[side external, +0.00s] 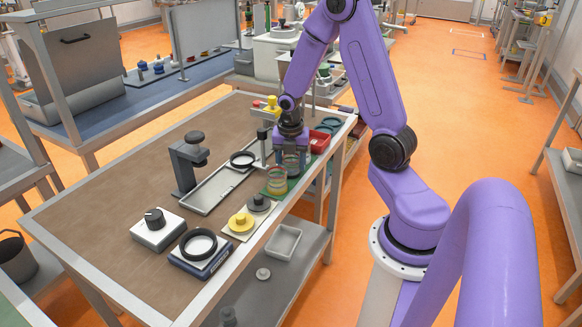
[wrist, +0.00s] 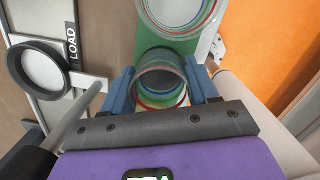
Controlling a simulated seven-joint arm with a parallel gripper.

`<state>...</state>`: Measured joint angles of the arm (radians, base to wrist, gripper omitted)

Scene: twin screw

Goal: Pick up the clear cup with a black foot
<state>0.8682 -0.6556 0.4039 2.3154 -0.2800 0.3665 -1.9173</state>
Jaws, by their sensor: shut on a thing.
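My gripper (side external: 290,149) points down over the green mat at the right side of the bench. In the wrist view its two blue fingers (wrist: 161,88) are shut on a clear cup (wrist: 162,92), one on each side. The held cup also shows below my gripper in the side view (side external: 291,164). Green and red bands show in or through its wall. A second clear cup (side external: 277,181) stands just in front of it on the mat, and shows at the top of the wrist view (wrist: 181,36). I cannot make out a black foot on either cup, nor whether the held cup is lifted.
A red tray (side external: 320,143) and teal rings (side external: 328,125) lie behind my gripper.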

